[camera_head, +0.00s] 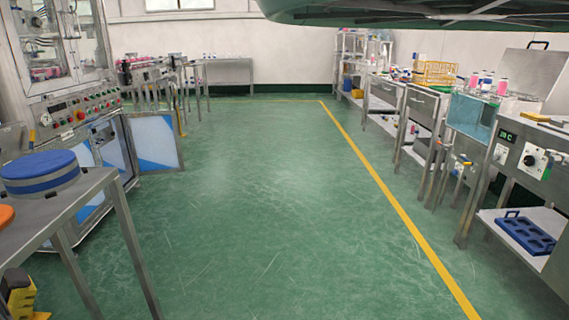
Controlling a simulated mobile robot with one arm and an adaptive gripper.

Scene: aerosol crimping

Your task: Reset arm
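My gripper does not show in the head camera view. A dark green shape with metal ribs crosses the top right of the picture; I cannot tell what it is. No held object shows. The task names no other object.
An open green floor aisle (240,180) runs ahead, with a yellow line (385,195) at its right. A machine with a control panel (75,115) and a metal table (75,205) with a blue round container (40,172) stand left. Steel benches (520,135) line the right.

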